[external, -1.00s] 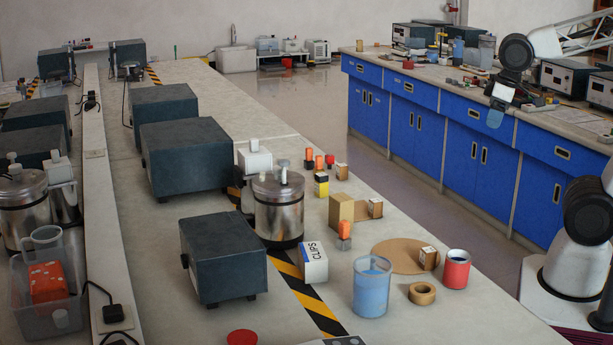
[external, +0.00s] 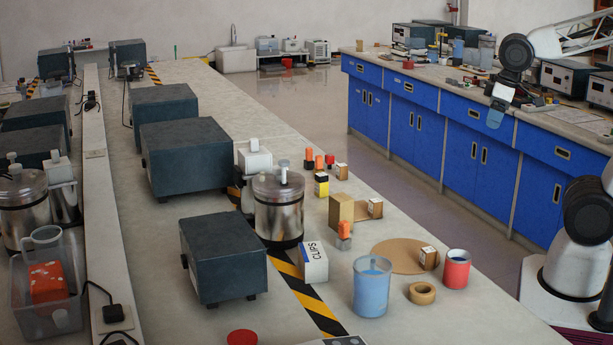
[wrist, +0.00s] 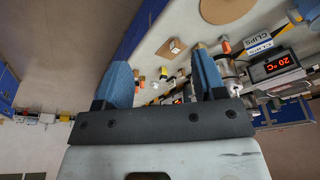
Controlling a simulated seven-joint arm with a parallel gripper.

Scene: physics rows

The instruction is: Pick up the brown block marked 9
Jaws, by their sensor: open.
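Three small brown blocks with white marked faces show in the external view. One block (external: 429,258) sits on a round cork mat (external: 398,254), one (external: 375,208) stands by a tan box (external: 341,211), and one (external: 341,171) is farther back. Their marks are too small to read, so I cannot tell which is the 9. My gripper (external: 496,116) is up at the right, well away from the blocks. In the wrist view my gripper (wrist: 164,68) is open with nothing between its blue fingers. A brown block (wrist: 176,45) lies on a brown square beyond them.
A red can (external: 457,270), a blue beaker (external: 371,288), a tape roll (external: 422,294) and a clips box (external: 313,263) stand near the cork mat. A steel pot (external: 278,210) and dark instrument boxes (external: 222,260) are to the left. The bench's right front is clear.

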